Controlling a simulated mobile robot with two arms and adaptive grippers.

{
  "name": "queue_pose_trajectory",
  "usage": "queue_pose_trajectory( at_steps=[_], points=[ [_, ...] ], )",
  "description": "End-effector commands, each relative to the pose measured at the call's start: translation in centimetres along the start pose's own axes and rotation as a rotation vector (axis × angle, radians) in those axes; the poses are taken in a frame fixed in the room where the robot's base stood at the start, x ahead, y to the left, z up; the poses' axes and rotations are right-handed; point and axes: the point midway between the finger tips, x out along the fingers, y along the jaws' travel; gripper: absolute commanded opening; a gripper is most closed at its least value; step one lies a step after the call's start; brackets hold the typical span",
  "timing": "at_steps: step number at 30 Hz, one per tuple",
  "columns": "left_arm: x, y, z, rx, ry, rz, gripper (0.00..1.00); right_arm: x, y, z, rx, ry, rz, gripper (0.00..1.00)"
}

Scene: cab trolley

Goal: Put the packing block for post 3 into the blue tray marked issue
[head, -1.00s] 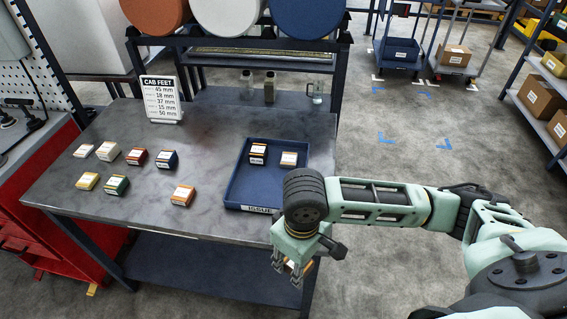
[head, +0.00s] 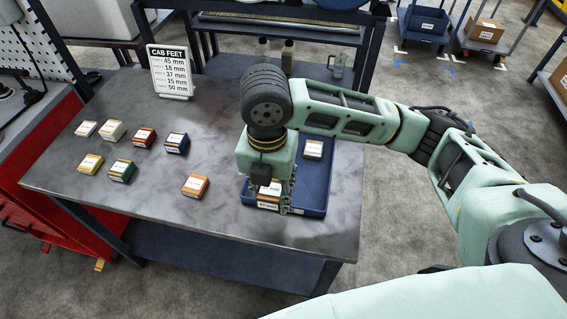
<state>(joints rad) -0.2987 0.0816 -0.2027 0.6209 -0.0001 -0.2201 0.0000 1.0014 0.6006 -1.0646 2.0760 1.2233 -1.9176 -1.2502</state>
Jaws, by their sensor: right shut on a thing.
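My right gripper (head: 272,192) is shut on a block (head: 268,198) with a white top label and an orange-brown side. It holds the block over the front left part of the blue tray (head: 318,190); I cannot tell if the block touches the tray. The label print is too small to read surely. Another pale-topped block (head: 313,149) lies in the back right of the tray. My left gripper is not in view.
Bottles and a glass mug (head: 337,64) stand behind. The table's front centre is clear.

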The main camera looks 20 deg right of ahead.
Motion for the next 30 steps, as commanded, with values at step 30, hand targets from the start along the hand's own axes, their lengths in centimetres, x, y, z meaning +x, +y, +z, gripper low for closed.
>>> queue_pose_trajectory(
  at_steps=[30],
  points=[
    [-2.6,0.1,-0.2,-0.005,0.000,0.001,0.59,10.6,3.6,10.6,-0.004,-0.001,-0.001,0.12]
  ],
)
